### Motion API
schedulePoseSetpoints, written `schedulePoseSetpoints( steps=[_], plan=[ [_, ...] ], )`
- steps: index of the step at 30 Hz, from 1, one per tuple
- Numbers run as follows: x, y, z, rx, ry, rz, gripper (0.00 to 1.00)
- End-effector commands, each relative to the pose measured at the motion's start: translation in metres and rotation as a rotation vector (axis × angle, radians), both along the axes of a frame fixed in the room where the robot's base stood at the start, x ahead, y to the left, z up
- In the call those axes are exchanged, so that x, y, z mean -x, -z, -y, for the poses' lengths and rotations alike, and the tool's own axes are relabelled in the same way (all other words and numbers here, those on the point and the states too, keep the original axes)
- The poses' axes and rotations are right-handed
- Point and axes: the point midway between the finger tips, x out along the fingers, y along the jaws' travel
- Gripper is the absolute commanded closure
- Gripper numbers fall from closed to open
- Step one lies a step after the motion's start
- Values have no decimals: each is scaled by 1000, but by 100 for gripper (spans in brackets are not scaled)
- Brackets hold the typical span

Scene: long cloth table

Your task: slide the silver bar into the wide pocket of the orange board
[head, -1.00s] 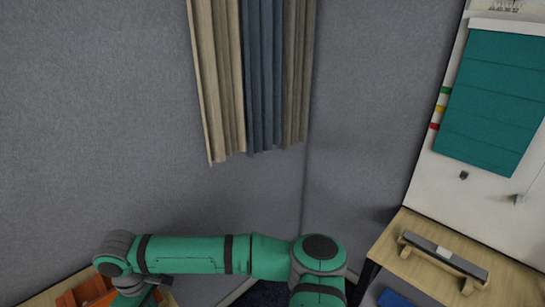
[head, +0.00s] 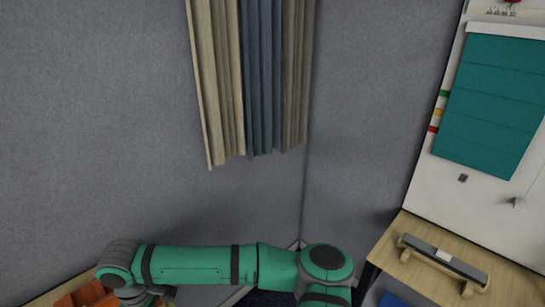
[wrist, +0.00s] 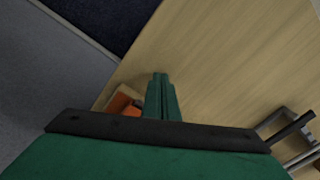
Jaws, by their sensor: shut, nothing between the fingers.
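My gripper (wrist: 160,78) points ahead in the wrist view, its green fingers together with nothing between them. Pale wooden tabletop lies beyond the fingertips. An orange piece (wrist: 124,102), probably part of the orange board, shows just left of the fingers, partly hidden by my gripper body. In the head view the orange board (head: 82,297) is cut off at the bottom left corner, beside my arm; its pockets cannot be made out. A grey bar (head: 445,256), likely the silver bar, lies on a wooden stand on the right table, far from my gripper.
The wooden stand (head: 408,254) sits on the right table (head: 400,228), against a white board with a teal sheet (head: 490,105). Curtains (head: 258,80) hang in the corner. Dark and silvery rods (wrist: 290,130) show at the wrist view's right edge. Much tabletop (wrist: 230,60) is bare.

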Motion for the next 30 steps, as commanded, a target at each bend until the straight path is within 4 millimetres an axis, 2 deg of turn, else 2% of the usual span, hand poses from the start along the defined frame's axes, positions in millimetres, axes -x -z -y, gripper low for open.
schedulePoseSetpoints(
  steps=[8,30],
  plan=[
    [3,-5,3,0,0,1,100],
    [3,-55,3,-1,-1,1,100]
  ],
)
